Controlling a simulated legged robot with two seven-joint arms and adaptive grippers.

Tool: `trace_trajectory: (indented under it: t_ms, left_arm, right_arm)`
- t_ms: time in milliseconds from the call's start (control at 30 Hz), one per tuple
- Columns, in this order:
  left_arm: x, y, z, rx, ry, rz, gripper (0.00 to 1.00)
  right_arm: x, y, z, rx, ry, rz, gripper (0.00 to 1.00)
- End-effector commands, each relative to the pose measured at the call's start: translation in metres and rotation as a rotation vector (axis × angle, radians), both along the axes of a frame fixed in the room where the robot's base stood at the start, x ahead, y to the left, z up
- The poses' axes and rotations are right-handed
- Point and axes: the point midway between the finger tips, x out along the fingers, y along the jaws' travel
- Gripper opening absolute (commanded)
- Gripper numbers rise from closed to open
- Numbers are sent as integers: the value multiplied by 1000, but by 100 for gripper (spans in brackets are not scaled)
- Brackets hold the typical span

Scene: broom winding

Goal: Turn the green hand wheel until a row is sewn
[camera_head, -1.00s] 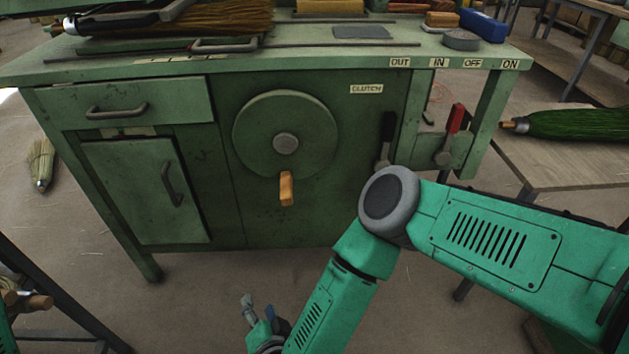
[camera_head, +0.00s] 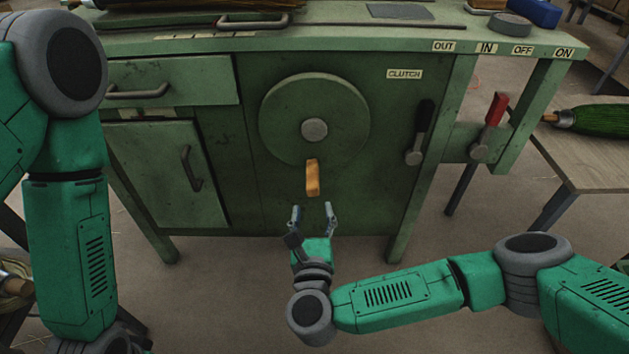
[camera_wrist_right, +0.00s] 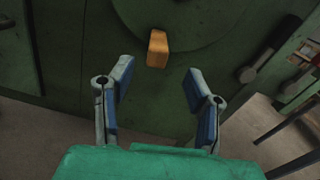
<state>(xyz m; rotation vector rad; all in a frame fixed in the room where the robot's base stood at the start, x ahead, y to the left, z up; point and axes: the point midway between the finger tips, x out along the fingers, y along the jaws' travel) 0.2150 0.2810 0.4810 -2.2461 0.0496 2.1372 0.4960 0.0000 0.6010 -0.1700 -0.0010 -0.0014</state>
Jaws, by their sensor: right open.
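The round green hand wheel (camera_head: 290,110) is on the front of the green cabinet, with a grey hub (camera_head: 314,130) at its middle. Its wooden handle (camera_head: 312,178) hangs at the wheel's bottom. My right gripper (camera_head: 312,208) is open and empty, just below the handle and apart from it. In the right wrist view the handle (camera_wrist_right: 158,48) shows beyond and between the two spread fingertips (camera_wrist_right: 160,70). My left arm stands at the left of the head view; its gripper is out of the picture.
A black clutch lever (camera_head: 420,130) and a red lever (camera_head: 490,125) are right of the wheel. A drawer (camera_head: 170,85) and a door (camera_head: 155,175) with handles are left. A side table (camera_head: 590,150) with a green broom (camera_head: 600,119) stands at right.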

Motion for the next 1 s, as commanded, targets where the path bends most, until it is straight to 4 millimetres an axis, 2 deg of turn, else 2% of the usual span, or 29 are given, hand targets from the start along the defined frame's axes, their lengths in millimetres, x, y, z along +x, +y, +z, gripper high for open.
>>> trace_trajectory:
  t_ms: [33,200,400,600,867,900,967,1000]
  left_arm:
    - [0,0,-6,0,0,0,34]
    - [0,0,-16,0,0,0,34]
    - [0,0,-25,0,0,0,34]
    - [0,0,-28,0,0,0,34]
    - [0,0,-27,0,0,0,34]
    - [0,0,-27,0,-1,0,34]
    - [0,0,-27,0,-1,0,34]
    - [0,0,-27,0,-1,0,34]
  right_arm:
    - [13,-1,-2,-1,-2,-4,45]
    - [49,0,-2,-2,-1,-2,45]
    - [81,0,-1,-3,0,-1,45]
    - [95,1,-1,-3,1,1,45]
    - [96,1,0,-3,1,1,45]
    - [96,1,0,-3,1,1,41]
    - [96,1,0,-3,1,1,20]
    - [96,1,0,-3,1,2,6]
